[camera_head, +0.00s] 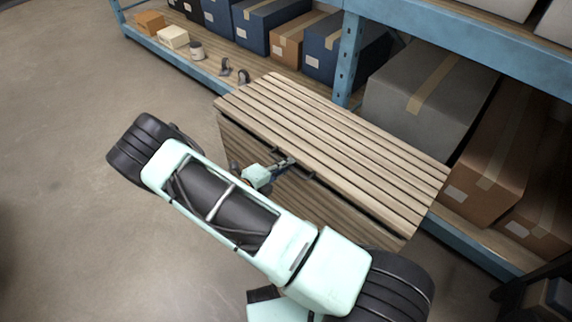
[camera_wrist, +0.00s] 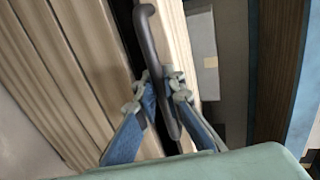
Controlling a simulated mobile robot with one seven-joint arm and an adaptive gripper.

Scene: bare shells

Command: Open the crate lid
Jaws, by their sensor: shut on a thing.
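The wooden crate (camera_head: 350,218) stands in the middle of the head view, with its slatted lid (camera_head: 335,140) on top. A dark gap runs between the lid's front edge and the crate's front wall. In the wrist view the crate's slats (camera_wrist: 62,75) lie left of the gap and the lid's edge (camera_wrist: 178,35) lies right of it. A dark curved metal handle (camera_wrist: 149,38) runs along the lid's edge. My gripper (camera_wrist: 158,88) is shut on this handle, one blue finger on each side. In the head view my gripper (camera_head: 287,162) is at the lid's front edge, partly hidden by my arm.
A blue shelf rack (camera_head: 349,60) stands close behind the crate. A large grey box (camera_head: 425,90) and brown boxes (camera_head: 495,150) sit on it near the lid's back edge. Open concrete floor (camera_head: 70,220) lies at the left.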

